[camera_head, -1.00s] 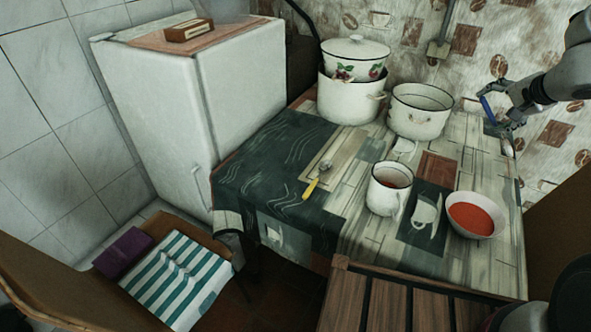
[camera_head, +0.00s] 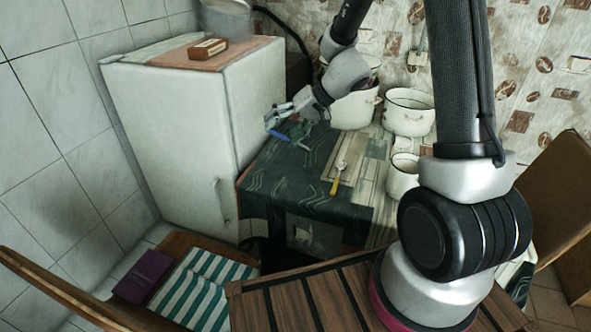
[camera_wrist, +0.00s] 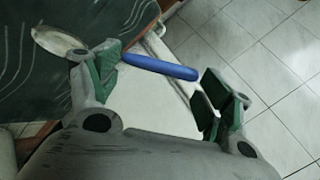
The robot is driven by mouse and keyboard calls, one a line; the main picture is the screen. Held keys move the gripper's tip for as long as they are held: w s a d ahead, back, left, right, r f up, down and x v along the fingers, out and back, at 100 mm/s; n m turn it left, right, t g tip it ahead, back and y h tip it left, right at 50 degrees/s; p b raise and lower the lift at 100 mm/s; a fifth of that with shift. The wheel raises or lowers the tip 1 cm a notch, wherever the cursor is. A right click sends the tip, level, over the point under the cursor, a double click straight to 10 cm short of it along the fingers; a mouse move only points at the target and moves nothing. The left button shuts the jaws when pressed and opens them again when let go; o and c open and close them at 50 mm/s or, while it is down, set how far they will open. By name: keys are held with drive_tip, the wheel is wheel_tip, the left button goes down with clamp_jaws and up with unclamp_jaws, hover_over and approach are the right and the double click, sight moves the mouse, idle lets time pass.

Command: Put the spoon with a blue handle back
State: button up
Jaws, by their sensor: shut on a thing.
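The spoon with a blue handle (camera_head: 278,134) is in my gripper (camera_head: 284,119), above the left end of the dark tablecloth, close to the fridge. In the wrist view its blue handle (camera_wrist: 160,68) runs across between the two fingers of my gripper (camera_wrist: 158,80), and its pale metal bowl (camera_wrist: 60,40) sticks out beyond the left finger, over the dark cloth. The fingers look far apart in the wrist view, with the handle spanning them. A second spoon, with a yellow handle (camera_head: 335,184), lies on the table.
The white fridge (camera_head: 175,140) stands just left of my gripper. White enamel pots (camera_head: 408,112) stand at the back of the table. A mug (camera_head: 402,178) is partly hidden by my arm. A chair with a striped cloth (camera_head: 205,290) is below left.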

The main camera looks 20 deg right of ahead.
wheel_tip(320, 180, down, 5)
drive_tip(key=shift+s+a+r, duration=0.1)
drive_tip(key=shift+a+r, duration=0.05)
drive_tip(key=shift+f, duration=2.2)
drive_tip(key=o, duration=0.9)
drive_tip(key=shift+f, duration=0.1)
drive_tip(key=shift+o, duration=0.2)
